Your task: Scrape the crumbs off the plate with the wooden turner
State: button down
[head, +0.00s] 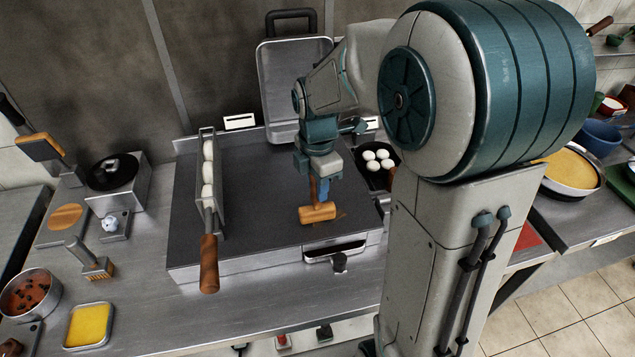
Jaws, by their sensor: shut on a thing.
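The dark flat plate (262,180) of the griddle lies in the middle of the counter in the head view. My gripper (318,188) points down over its front right part and is shut on the wooden turner. The wooden turner (317,212) hangs below the fingers, its wide light-brown head low over the plate near the front edge. I cannot tell whether it touches the surface. A faint brownish patch (341,213) shows just right of the turner's head; single crumbs are too small to make out.
A long rack with white buns (208,170) and a wooden handle (209,264) lies along the plate's left side. A pan of white balls (378,163) is to the right. A metal drawer (335,249) is at the front edge. The plate's middle is clear.

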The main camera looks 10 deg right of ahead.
jog(key=shift+f+b, duration=0.35)
jog(key=shift+f, duration=0.1)
dwell(0.5)
jog(key=shift+d+r, duration=0.1)
jog(key=shift+d, duration=1.95)
jog(key=shift+a, duration=2.05)
jog(key=shift+f, duration=0.2)
jog(key=shift+d, duration=0.1)
jog(key=d, duration=0.4)
jog(key=shift+r, duration=0.15)
